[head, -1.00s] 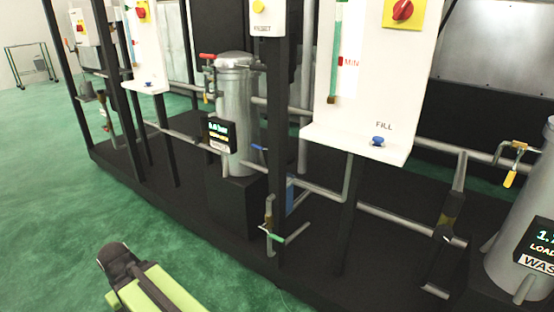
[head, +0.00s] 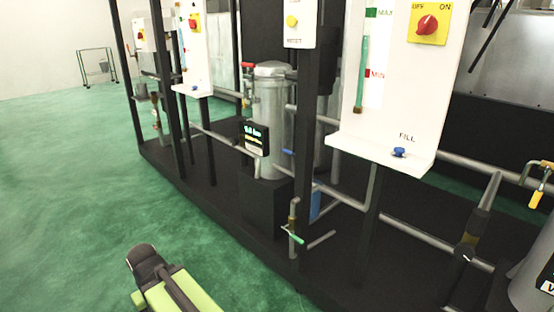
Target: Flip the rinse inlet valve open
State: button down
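No label that reads rinse shows, so I cannot tell which valve is the rinse inlet valve. Several valve handles are in view: a red handle (head: 248,66) beside the top of the middle steel tank (head: 271,115), a small blue handle (head: 288,152) beside that tank, a green handle (head: 294,237) on low pipework at the skid's front, and a yellow handle (head: 536,199) hanging down at the right edge. Part of my green and black arm shows at the bottom left, over the floor and apart from the skid. No gripper fingers are visible.
A black skid base (head: 222,205) with dark posts runs diagonally across the view. A white panel (head: 385,125) marked FILL has a red switch (head: 428,25) and a blue knob (head: 399,152). A second tank (head: 530,275) is cut off at right. The green floor (head: 70,190) at left is clear.

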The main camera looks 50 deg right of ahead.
aim_at(285, 150)
jog(key=i, duration=0.9)
jog(key=z, duration=0.05)
